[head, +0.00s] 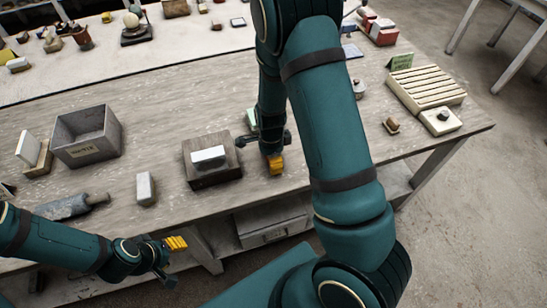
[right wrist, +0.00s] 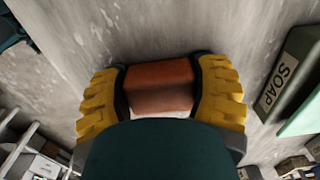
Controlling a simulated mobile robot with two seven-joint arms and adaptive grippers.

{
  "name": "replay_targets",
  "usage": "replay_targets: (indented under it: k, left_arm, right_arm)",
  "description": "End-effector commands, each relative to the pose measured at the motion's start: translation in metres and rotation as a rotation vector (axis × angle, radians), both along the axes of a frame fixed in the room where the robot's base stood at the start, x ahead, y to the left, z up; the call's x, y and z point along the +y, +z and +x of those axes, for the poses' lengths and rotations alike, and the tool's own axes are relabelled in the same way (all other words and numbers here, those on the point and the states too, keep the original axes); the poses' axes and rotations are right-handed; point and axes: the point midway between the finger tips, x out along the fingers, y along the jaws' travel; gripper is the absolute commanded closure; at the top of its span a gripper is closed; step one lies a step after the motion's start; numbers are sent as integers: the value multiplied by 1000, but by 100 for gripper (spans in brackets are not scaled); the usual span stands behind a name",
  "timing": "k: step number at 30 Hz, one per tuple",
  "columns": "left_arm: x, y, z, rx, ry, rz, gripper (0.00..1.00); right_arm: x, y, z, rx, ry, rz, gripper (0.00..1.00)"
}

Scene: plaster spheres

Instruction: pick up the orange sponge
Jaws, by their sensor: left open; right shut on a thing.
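The orange sponge (right wrist: 160,86), a reddish-orange block, shows in the right wrist view between the two yellow-padded fingers of my right gripper (right wrist: 162,92). The fingers press on its two ends, so the gripper is shut on it. In the head view my right gripper (head: 273,160) is at the table's front part, right of the dark soap box; the sponge is hidden there. I cannot tell whether it touches the table. My left gripper (head: 172,260) is open and empty, in front of the table's near edge at lower left.
A grey bin (head: 88,140) and a pale block (head: 146,188) stand left. A slatted rack (head: 427,88) stands right. Bare tabletop (head: 180,120) lies behind.

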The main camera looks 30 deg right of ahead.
Motion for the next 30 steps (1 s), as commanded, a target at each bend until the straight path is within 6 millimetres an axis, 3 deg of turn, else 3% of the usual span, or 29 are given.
replay_targets:
  k: [10, 21, 30]
  left_arm:
    - [0, 3, 1, -2, 1, 0, 53]
    - [1, 22, 5, -11, 9, 2, 53]
    - [2, 28, 5, -12, 8, 0, 53]
  right_arm:
    - [0, 10, 0, -1, 0, 0, 48]
    - [1, 78, 1, -3, 1, 1, 48]
    - [0, 100, 0, 1, -1, 2, 48]
